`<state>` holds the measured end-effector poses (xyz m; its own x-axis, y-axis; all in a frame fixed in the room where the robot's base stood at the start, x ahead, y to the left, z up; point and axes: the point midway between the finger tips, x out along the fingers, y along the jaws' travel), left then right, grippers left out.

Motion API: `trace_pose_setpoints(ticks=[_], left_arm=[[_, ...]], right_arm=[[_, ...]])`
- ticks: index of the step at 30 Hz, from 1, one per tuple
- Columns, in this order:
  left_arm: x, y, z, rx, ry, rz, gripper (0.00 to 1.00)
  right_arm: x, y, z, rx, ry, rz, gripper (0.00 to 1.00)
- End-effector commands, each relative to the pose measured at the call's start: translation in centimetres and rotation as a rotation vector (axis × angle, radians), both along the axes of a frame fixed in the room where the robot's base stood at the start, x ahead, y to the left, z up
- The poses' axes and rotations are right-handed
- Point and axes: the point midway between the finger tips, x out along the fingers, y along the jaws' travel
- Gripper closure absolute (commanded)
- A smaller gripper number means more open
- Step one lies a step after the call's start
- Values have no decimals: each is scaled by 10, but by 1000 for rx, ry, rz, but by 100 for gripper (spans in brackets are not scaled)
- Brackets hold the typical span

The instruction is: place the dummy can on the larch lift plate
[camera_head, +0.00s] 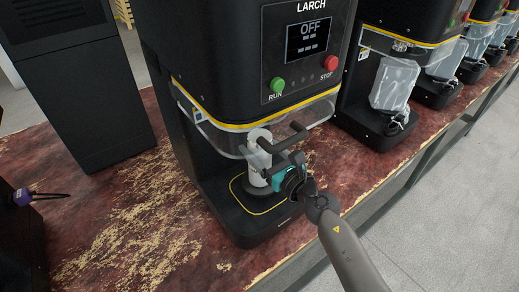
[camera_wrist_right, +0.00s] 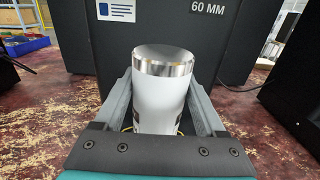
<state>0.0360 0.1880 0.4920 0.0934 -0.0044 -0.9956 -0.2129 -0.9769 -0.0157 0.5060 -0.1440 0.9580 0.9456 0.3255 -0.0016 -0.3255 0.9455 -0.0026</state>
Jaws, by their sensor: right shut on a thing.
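The dummy can (camera_head: 257,178) is a white cylinder with a silver top band; it also shows upright in the right wrist view (camera_wrist_right: 158,98). My right gripper (camera_head: 270,165) is shut on the can, with one finger on each side in the wrist view (camera_wrist_right: 160,100). The can is inside the front bay of the LARCH machine (camera_head: 215,60), over the dark round lift plate (camera_head: 264,191). The can's foot is partly hidden, so I cannot tell whether it touches the plate. My left gripper is not in view.
A clear guard (camera_head: 215,134) with yellow edging and a dark handle (camera_head: 298,130) are close to my right gripper. A yellow line rings the plate on the machine's base. Similar machines (camera_head: 395,85) stand to the right. Worn red bench top (camera_head: 110,225) is free at left.

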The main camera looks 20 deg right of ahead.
Motion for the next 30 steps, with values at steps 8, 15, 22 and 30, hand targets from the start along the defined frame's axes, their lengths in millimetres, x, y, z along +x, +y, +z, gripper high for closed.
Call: trace_pose_setpoints(ticks=[8, 15, 22, 30], left_arm=[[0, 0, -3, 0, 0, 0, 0], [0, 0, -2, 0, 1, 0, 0], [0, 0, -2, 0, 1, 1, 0], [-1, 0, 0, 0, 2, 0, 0]], right_arm=[[0, 0, -3, 0, -1, 0, 24], [0, 0, -2, 0, -1, 0, 0], [0, 0, -1, 0, -1, 0, 0], [-21, -8, 0, -2, 2, 0, 0]])
